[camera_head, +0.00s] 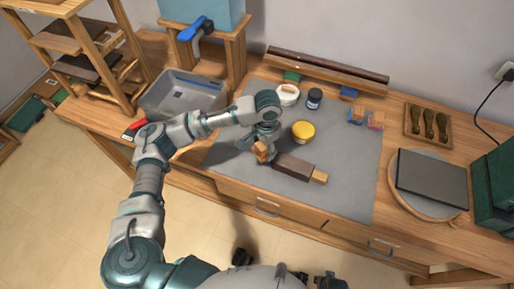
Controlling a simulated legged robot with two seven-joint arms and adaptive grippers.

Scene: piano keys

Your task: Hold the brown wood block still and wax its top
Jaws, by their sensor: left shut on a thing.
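The dark brown wood block (294,167) lies on the grey mat, slanting down to the right. A lighter wood piece (320,176) shows at its right end. My left gripper (264,146) is at the block's left end, shut on a small orange-brown wood piece (261,153). I cannot tell whether this piece is separate from the dark block. A yellow-lidded jar (303,131) stands just behind the block. A white round tub (288,94) and a dark blue jar (314,98) stand farther back. I cannot tell which holds wax. My right gripper is not in view.
The grey mat (350,190) is clear to the right of the block. Small blue, orange and pink blocks (365,117) lie at its right. A grey bin (184,97) stands left, and a round board with a dark slab (433,178) lies right. A long dark strip runs along the back.

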